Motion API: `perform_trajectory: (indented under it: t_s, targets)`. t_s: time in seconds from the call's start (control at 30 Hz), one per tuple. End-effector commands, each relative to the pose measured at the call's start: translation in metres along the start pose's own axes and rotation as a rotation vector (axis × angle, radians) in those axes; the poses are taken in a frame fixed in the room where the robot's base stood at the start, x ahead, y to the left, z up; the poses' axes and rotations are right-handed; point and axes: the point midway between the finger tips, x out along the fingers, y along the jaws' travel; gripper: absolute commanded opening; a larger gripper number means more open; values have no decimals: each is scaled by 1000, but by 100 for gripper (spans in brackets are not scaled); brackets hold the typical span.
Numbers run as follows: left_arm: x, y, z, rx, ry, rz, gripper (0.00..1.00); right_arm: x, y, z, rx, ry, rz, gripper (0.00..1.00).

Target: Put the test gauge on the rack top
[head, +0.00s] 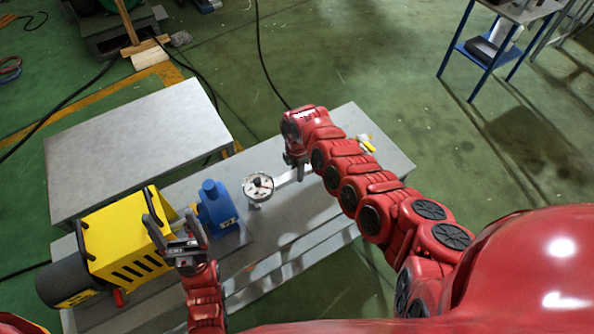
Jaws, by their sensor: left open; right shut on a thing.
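The test gauge (258,187) has a round white dial with a dark centre and a short stem below. It shows over the long grey bench, right of the blue device. A pale bar runs from beside the dial to the fingertips of my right gripper (296,170). This gripper points down and is shut; its grip appears to be on the gauge's bar, but the fingertips are small and partly hidden. I cannot tell whether the gauge touches the bench. My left gripper (172,232) is open and empty, in front of the yellow machine. I cannot tell which surface is the rack top.
The yellow machine (125,240) and the blue device (215,205) stand on the long bench (375,170). A small yellow-and-white item (367,144) lies near its right end. A bare grey table (140,140) stands behind left. A blue-framed cart (478,52) stands far right.

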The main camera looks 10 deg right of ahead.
Motion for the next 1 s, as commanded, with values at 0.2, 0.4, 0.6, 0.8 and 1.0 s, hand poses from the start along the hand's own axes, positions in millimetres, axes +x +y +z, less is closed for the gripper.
perform_trajectory:
  t_s: [0.2,0.4,0.6,0.8,1.0]
  targets:
    - [-1,0,0,0,0,0,72,0,0,0,0,0,1,67]
    - [-1,0,0,0,0,0,72,0,0,0,0,0,0,67]
    - [1,0,0,0,0,0,72,-6,0,0,0,0,0,67]
    - [-4,0,1,0,0,0,72,-36,1,1,3,1,5,67]
    - [-18,1,3,0,0,0,72,-74,1,1,1,-1,5,67]
